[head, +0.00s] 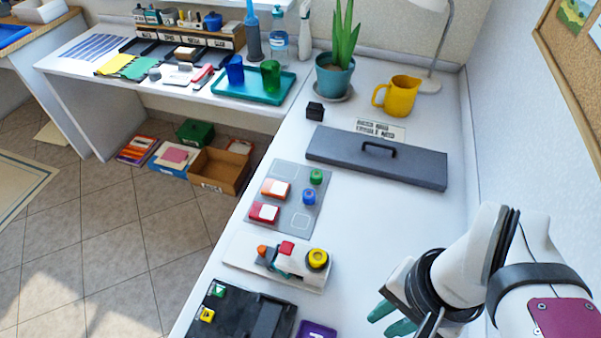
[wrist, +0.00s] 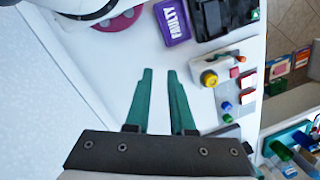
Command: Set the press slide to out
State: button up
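A white base plate (head: 240,247) carries a small device with a yellow ring knob (head: 317,259), a red block (head: 286,248) and an orange-tipped part (head: 262,250). Nearer, a black machine (head: 262,316) with green and yellow buttons is cut off by the lower edge. It also shows in the wrist view (wrist: 222,18). I cannot tell which of these has the press slide, or its position. My gripper (head: 390,318) is right of both, apart from them. In the wrist view its green fingers (wrist: 160,72) are parted and empty.
A purple tray (wrist: 173,24) marked FAULTY lies beside the black machine. A grey panel (head: 290,176) with coloured blocks and buttons lies beyond the white plate. Bare white table lies between my gripper and these.

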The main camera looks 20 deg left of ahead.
jog(key=shift+o, duration=1.1)
jog(key=w+a+r+n, duration=0.1)
jog(key=w+a, duration=0.3)
jog(key=w, duration=0.1)
jog(key=shift+w+h, duration=0.25)
jog(key=shift+h, duration=0.05)
jog(key=shift+o, duration=1.2)
jog(key=w+a+n, duration=0.1)
jog(key=w+a, duration=0.3)
jog(key=a, duration=0.2)
jog(key=shift+w+n, duration=0.15)
jog(key=shift+n, duration=0.15)
jog(key=n+h, duration=0.1)
jog(key=n, duration=0.1)
send_over(261, 248)
notch_tip(261, 248, down, 4)
notch_tip(261, 248, down, 15)
jog(key=shift+r, duration=0.1)
jog(key=shift+f, duration=0.65)
grip_shut()
